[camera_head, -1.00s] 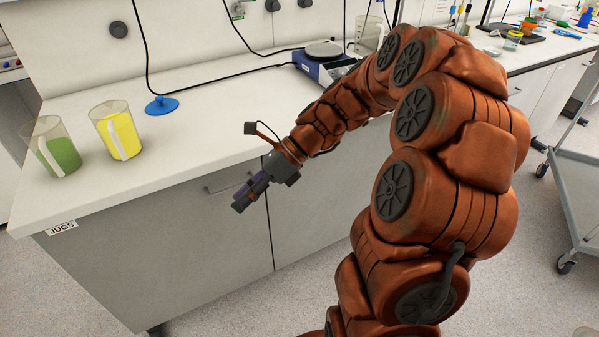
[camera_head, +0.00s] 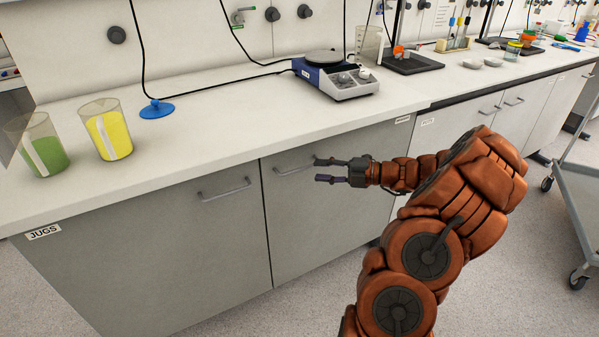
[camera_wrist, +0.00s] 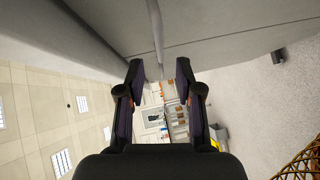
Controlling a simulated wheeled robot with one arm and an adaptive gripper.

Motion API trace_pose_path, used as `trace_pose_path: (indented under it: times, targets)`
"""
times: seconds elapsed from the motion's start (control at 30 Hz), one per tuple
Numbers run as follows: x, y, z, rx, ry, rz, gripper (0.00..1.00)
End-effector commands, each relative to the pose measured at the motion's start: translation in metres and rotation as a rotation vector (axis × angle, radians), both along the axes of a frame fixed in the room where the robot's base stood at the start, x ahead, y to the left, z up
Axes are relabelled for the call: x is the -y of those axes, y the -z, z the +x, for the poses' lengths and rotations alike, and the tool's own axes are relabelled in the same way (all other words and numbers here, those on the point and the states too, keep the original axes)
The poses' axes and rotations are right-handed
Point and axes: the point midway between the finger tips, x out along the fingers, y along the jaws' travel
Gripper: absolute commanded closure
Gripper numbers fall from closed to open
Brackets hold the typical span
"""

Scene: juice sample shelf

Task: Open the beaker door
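The grey cabinet door (camera_head: 335,215) in the middle of the head view is shut. Its label (camera_head: 402,120) at the top right is too small to read, so I cannot confirm it says beakers. Its bar handle (camera_head: 292,169) is near the door's upper left. My gripper (camera_head: 317,170) is open and empty in front of this door, with its fingertips pointing left, just right of the handle. In the wrist view my gripper (camera_wrist: 160,67) has its two fingers apart, and the handle bar (camera_wrist: 156,30) runs down toward the gap between them. I cannot tell whether they touch.
The left door (camera_head: 150,250), labelled JUGS, is shut, with its own handle (camera_head: 224,190). A green-filled jug (camera_head: 48,155) and a yellow-filled jug (camera_head: 112,135) stand on the counter (camera_head: 215,130). A hotplate (camera_head: 335,78) stands above the middle door. A trolley (camera_head: 580,190) is at right.

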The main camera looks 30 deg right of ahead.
Motion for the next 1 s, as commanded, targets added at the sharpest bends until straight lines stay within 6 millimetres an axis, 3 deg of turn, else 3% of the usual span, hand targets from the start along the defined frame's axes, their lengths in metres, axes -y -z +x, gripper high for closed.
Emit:
trace_pose_path:
  times: [0.43,0.87,1.0]
  targets:
    - [-0.041,0.009,0.045,0.001,-0.008,-0.002,0.65]
    - [-0.047,0.009,0.052,0.0,-0.005,-0.003,0.65]
    - [-0.047,0.009,0.052,0.0,-0.005,-0.003,0.78]
